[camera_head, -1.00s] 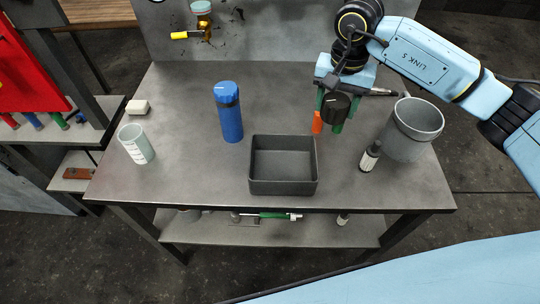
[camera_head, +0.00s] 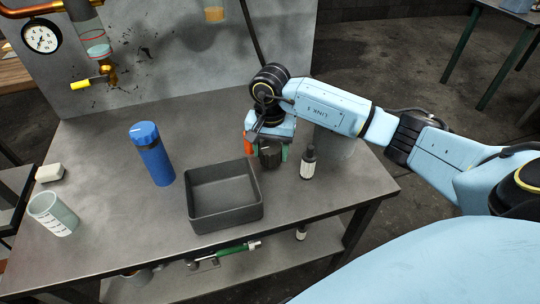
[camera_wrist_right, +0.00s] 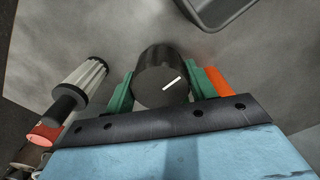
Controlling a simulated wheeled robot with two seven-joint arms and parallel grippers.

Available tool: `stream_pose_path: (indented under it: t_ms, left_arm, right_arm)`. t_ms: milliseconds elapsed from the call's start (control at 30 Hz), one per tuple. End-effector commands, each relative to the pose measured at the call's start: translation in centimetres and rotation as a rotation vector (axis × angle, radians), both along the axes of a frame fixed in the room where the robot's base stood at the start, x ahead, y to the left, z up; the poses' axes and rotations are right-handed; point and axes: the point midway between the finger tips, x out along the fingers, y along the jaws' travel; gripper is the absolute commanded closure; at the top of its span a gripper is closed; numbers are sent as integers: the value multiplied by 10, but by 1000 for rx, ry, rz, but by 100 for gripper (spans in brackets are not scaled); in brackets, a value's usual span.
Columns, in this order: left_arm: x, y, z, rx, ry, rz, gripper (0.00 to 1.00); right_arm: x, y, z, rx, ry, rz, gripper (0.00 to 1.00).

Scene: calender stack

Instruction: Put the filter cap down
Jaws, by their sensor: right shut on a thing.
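The filter cap is a black round piece (camera_head: 270,158), held between the green fingers of my right gripper (camera_head: 268,152). In the right wrist view the cap (camera_wrist_right: 160,78) sits between both fingers, with a short white line on its end face. My right gripper is low over the table, behind and right of the grey tray (camera_head: 224,220). I cannot tell whether the cap touches the tabletop. My left gripper is out of view.
An orange object (camera_head: 248,145) is close beside the gripper's left finger. A blue bottle (camera_head: 152,155) and beaker (camera_head: 52,214) stand left on the table (camera_head: 110,220).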

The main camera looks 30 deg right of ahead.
Motion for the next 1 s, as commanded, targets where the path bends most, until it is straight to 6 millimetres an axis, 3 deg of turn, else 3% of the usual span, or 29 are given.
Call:
stream_pose_path:
  t_ms: [133, 600, 633, 767, 800, 1000]
  left_arm:
    - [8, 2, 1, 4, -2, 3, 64]
    - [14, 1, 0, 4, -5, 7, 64]
    - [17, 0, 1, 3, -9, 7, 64]
    - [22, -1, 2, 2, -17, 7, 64]
    - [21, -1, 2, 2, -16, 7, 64]
    - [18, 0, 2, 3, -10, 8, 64]
  right_arm:
    - [0, 0, -20, 1, 1, 1, 68]
    - [0, 0, -22, 1, -1, 1, 68]
    - [0, 0, -22, 1, -1, 1, 44]
    - [0, 0, -22, 1, -1, 1, 26]
    - [0, 0, -22, 1, -1, 1, 23]
    - [0, 0, -22, 1, -1, 1, 23]
